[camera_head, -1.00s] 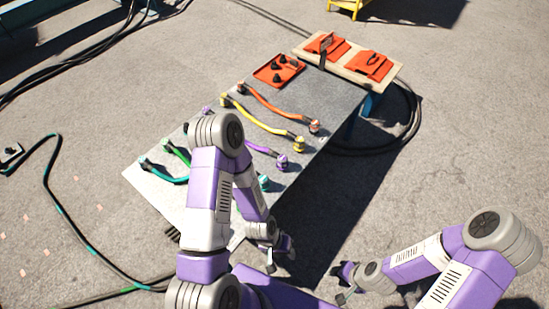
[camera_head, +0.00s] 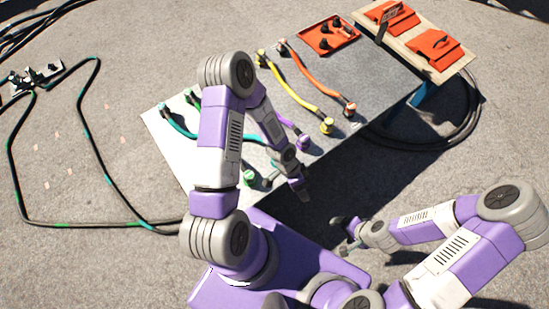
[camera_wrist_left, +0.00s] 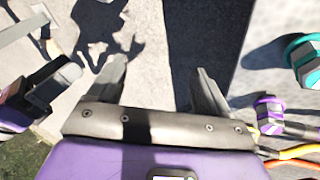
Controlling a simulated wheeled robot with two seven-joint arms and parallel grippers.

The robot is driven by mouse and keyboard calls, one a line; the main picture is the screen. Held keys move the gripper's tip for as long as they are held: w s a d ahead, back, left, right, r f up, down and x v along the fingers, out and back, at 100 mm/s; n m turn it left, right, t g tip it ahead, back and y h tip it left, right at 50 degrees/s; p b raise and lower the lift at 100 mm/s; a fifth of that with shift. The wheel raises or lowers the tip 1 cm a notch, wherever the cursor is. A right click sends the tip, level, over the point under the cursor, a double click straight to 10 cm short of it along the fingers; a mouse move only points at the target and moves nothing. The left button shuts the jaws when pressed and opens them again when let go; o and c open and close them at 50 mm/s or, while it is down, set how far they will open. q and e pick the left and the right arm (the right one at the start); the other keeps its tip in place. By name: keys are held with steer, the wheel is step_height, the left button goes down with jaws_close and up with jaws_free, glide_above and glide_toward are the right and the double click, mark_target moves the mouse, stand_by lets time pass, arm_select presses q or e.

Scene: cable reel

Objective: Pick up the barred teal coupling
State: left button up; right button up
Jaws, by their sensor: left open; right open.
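A teal cable end (camera_head: 163,107) lies at the left edge of the grey table; its cable runs behind my left arm. In the left wrist view a teal coupling (camera_wrist_left: 306,60) is cut by the right edge, with a purple coupling (camera_wrist_left: 267,113) below it. My right gripper (camera_head: 345,232) is open and empty off the table.
Yellow (camera_head: 292,85) and orange (camera_head: 318,72) cables lie on the table (camera_head: 375,85). A red tray (camera_head: 330,36) stands behind them, near a wooden board (camera_head: 462,62) with orange pieces. Black cables lie on the floor at left and right. Floor at the lower left is mostly clear.

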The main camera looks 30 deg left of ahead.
arm_select(q)
steer(key=w+a+m+y, duration=0.1)
steer(key=w+a+m, duration=0.2)
steer(key=a+m, duration=0.1)
steer(key=w+a+f+m+y+b, duration=0.1)
steer(key=w+a+m+y, duration=0.1)
steer(key=a+m, duration=0.3)
steer(key=w+a+f+m+y+b, duration=0.1)
steer(key=w+a+m, duration=0.3)
steer(key=a, duration=0.1)
steer(key=shift+w+a+m+y, duration=0.15)
steer(key=shift+w+m+y, duration=0.1)
steer(key=shift+m+y, duration=0.05)
steer(key=shift+w+a+f+m+b, duration=0.2)
steer(key=shift+a+f+b, duration=0.15)
steer(key=shift+f, duration=0.2)
steer(key=shift+w+a+f+m+b, duration=0.1)
steer(key=shift+a+f+m+b, duration=0.1)
steer(key=shift+f+b, duration=0.3)
step_height(320, 180, down, 5)
steer(key=b, duration=0.2)
steer(key=shift+f+b, duration=0.2)
steer(key=shift+b, duration=0.15)
steer(key=shift+r, duration=0.1)
steer(key=c, duration=1.2)
